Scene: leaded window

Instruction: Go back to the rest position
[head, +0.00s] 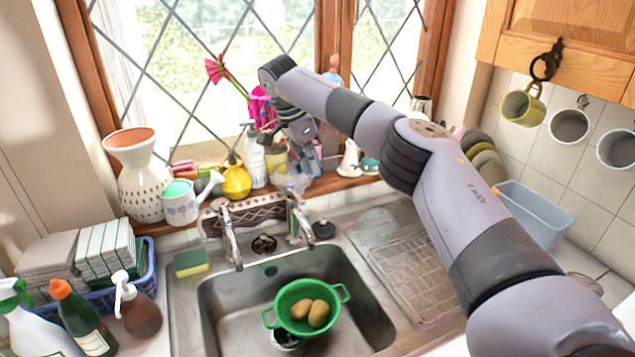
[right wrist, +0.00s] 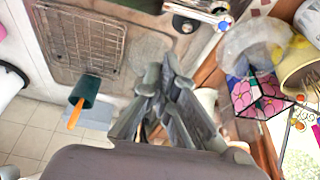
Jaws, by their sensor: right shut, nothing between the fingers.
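My right arm reaches in from the lower right of the head view across the counter. My right gripper (head: 302,132) hangs in front of the leaded window, above the cluttered sill, and is partly hidden behind my arm. In the right wrist view its fingers (right wrist: 168,80) are drawn together with nothing held between them. My left gripper is not in view.
Below are a sink (head: 217,318) with a green colander (head: 276,309) of potatoes, and a draining rack (head: 410,272). A flower-patterned object (right wrist: 256,94) and a yellow pot (right wrist: 296,75) appear beside the fingers. Mugs (head: 569,126) hang at right. A vase (head: 140,185) stands left.

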